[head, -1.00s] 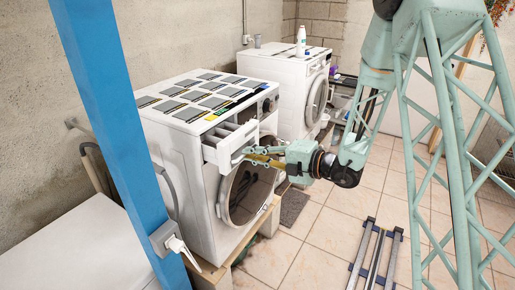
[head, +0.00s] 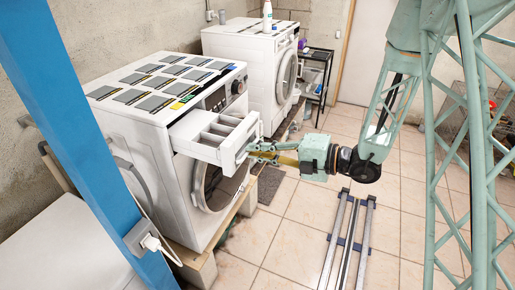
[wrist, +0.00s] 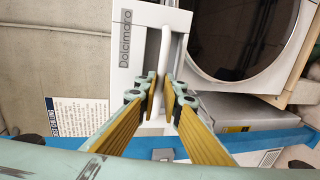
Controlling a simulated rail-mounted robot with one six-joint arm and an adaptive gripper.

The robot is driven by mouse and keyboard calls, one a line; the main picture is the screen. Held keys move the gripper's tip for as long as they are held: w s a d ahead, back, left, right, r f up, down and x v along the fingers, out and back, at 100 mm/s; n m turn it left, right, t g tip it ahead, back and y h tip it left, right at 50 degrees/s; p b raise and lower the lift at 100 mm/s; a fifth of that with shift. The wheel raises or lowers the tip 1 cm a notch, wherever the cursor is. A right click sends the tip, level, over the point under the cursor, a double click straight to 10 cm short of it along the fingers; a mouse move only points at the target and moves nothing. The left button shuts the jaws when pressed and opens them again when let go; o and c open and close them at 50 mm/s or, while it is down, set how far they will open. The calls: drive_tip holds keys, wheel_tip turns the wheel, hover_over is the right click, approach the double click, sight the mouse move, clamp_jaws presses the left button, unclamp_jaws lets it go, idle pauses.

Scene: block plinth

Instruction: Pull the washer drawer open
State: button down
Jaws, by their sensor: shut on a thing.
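The washer drawer (head: 217,134) is white with inner compartments and sticks well out of the front of the near washing machine (head: 150,140). In the wrist view the drawer front (wrist: 135,60) carries the word "Dolcimaro" and a white handle (wrist: 164,50). My gripper (head: 254,152) is at the drawer's front, its fingers on either side of the handle. In the wrist view my gripper (wrist: 162,108) is shut on the handle's end.
The round door (head: 222,183) of the near machine is below the drawer. A second washing machine (head: 255,65) with a white bottle (head: 267,16) stands behind. A blue post (head: 85,130) rises at the left. Floor rails (head: 350,240) lie at lower right on open tiles.

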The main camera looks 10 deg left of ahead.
drive_tip(key=c, duration=2.8)
unclamp_jaws()
drive_tip(key=shift+d, duration=0.2)
drive_tip(key=shift+v, duration=5.85)
drive_tip(key=shift+s, duration=0.15)
